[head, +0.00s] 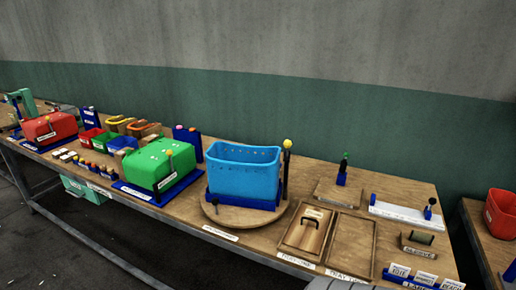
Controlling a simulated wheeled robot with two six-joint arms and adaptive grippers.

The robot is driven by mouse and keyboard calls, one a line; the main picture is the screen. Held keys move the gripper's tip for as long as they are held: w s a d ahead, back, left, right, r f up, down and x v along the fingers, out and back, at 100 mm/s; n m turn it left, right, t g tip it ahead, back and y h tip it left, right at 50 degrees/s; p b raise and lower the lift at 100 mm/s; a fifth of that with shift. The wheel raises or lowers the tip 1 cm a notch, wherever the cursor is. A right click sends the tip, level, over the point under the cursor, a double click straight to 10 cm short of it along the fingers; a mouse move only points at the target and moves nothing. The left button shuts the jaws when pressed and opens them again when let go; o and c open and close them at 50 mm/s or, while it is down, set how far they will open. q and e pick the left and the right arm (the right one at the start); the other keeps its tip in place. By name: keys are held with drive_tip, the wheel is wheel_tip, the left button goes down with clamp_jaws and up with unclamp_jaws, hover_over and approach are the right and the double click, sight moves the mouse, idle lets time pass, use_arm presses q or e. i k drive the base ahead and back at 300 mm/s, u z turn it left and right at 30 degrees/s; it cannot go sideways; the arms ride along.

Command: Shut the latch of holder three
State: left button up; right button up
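I cannot tell which fixture is holder three; most labels are too small to read. Toward the right of the bench, a small board (325,194) carries a blue upright with a dark green top (343,168). I cannot make out whether any latch is open or shut. Neither of my grippers is in view.
A blue perforated tote (243,172) stands on a round wooden turntable (218,213) mid-bench. Green (158,163) and red (50,129) housings stand to the left. A red bin (502,212) is far right.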

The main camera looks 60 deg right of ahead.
sight(288, 144)
drive_tip(key=z, duration=0.4)
drive_tip(key=i, duration=0.8)
drive_tip(key=z, duration=0.75)
